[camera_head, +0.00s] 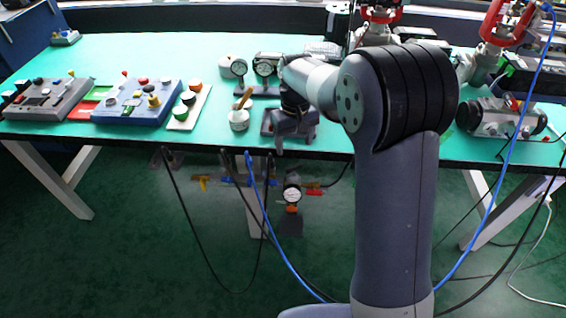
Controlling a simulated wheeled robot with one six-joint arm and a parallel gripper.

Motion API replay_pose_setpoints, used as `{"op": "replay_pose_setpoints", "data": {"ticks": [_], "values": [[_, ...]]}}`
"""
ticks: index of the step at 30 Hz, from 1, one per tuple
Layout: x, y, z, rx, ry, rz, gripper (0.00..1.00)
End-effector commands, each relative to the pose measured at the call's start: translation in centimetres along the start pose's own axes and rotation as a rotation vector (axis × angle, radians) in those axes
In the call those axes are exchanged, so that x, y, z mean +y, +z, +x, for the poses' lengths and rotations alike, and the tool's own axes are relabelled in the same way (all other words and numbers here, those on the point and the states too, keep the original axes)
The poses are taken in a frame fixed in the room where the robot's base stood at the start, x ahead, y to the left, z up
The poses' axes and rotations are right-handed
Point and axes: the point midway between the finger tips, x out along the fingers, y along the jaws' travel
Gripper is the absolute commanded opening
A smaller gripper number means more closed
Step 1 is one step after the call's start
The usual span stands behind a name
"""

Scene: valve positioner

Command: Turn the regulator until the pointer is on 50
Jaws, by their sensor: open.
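A small round gauge (292,193) with a white face hangs below the front edge of the table. An orange-red knob (291,208) sits right under it; I take this to be the regulator. The gauge's pointer and numbers are too small to read. My gripper (296,140) hangs at the end of my arm over the table's front edge, above the gauge and apart from it. Its jaws point down, are open and hold nothing that I can see. My arm hides part of the table behind it.
A yellow handle (202,182) and a red handle (314,189) flank the gauge. Black and blue hoses hang nearby. On the green table (150,55) stand control boxes (138,103), a white pot (239,119), two dial gauges and, at right, a grey device (500,119).

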Motion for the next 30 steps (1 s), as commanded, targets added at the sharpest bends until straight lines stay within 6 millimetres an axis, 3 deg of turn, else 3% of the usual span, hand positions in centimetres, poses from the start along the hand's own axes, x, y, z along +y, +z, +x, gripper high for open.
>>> {"op": "replay_pose_setpoints", "data": {"ticks": [15,21,30], "values": [[0.0,0.1,8.8,-0.003,-0.001,0.001,0.67],[0.0,0.1,10.2,-0.001,0.0,0.001,0.67],[0.0,0.1,10.3,0.0,0.0,0.001,0.66]]}}
